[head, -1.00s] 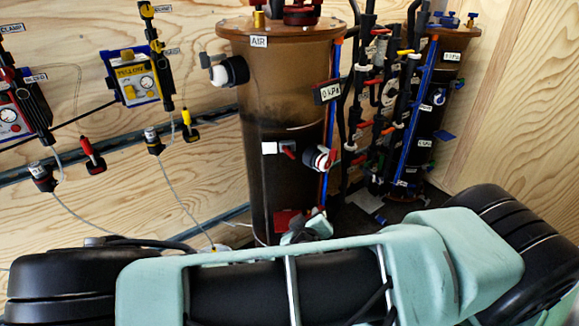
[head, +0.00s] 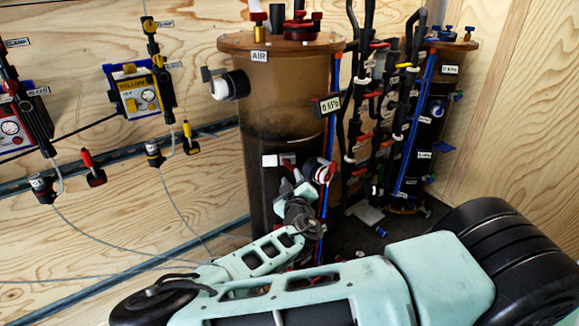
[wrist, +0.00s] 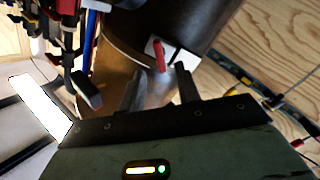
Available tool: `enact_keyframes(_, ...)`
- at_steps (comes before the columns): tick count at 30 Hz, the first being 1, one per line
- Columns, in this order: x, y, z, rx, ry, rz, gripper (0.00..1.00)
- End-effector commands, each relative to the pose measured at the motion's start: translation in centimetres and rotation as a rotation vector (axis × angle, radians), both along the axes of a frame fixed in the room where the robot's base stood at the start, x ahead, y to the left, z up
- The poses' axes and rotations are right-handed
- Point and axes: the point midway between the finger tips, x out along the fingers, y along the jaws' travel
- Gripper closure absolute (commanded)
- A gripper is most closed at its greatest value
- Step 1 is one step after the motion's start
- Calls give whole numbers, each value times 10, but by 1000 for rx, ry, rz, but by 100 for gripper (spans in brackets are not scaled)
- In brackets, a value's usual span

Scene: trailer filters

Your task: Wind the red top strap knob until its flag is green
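The brown cylinder (head: 275,115) labelled AIR stands against the wall. My gripper (head: 298,185) is close in front of the cylinder, just left of and below the knob. In the wrist view my gripper's (wrist: 158,90) fingers are apart, with a pale grey shape between them; contact cannot be told.
A second dark cylinder (head: 418,130) and several hoses and valves crowd the right side. A 0 kPa display (head: 328,106) sits just above the knob. Yellow (head: 138,92) and red (head: 12,128) gauge boxes hang on the left wall, with cables strung below.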

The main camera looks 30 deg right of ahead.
Motion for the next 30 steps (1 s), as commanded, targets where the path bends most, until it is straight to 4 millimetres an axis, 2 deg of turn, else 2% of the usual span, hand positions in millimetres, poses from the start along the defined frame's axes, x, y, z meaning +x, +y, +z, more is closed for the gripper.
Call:
enact_keyframes(3,21,-12,1,0,0,-2,67)
enact_keyframes(9,44,-24,0,0,1,-2,67)
enact_keyframes(14,52,-28,0,-1,1,-1,67)
enact_keyframes(22,53,-29,0,-1,1,-1,67)
enact_keyframes(23,53,-29,0,-1,1,-1,73)
enact_keyframes(24,53,-29,0,0,1,-1,84)
enact_keyframes(26,53,-29,0,0,1,-1,100)
enact_keyframes(30,53,-29,0,0,1,-1,100)
